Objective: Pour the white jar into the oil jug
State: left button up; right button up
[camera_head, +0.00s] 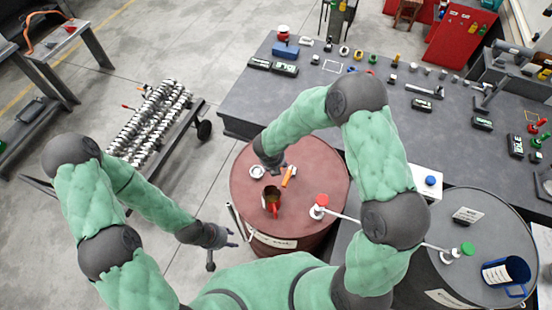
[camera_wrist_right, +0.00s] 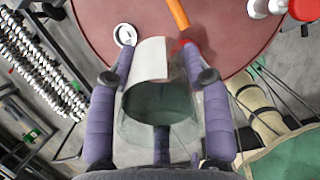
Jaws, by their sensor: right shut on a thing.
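The jar's lower part is see-through and dark inside. In the head view my right gripper (camera_head: 275,167) is small and partly covers what it holds. A red jug with a handle (camera_head: 271,200) stands upright on the barrel, nearer to me; a little red (camera_wrist_right: 184,46) shows behind the jar in the wrist view. My left gripper (camera_head: 224,249) is open and empty, left of the barrel.
The red barrel top (camera_head: 323,171) also carries a white ring-shaped item (camera_head: 257,171), an orange-handled tool (camera_head: 288,176) and a red-capped white bottle (camera_head: 320,204). A grey barrel (camera_head: 482,212) on the right holds a blue mug (camera_head: 505,271). A cluttered workbench (camera_head: 300,105) lies behind.

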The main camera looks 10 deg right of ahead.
jog(key=shift+r+g+p, duration=0.3)
jog(key=shift+p, duration=0.55)
jog(key=shift+f+y, duration=0.1)
jog(key=shift+y, duration=0.2)
jog(key=shift+g+y, duration=0.3)
jog(key=shift+g, duration=0.3)
jog(key=shift+r, duration=0.25)
jog(key=shift+r+g+y+b, duration=0.3)
jog(key=shift+r+g+y, duration=0.3)
jog(key=shift+r, duration=0.55)
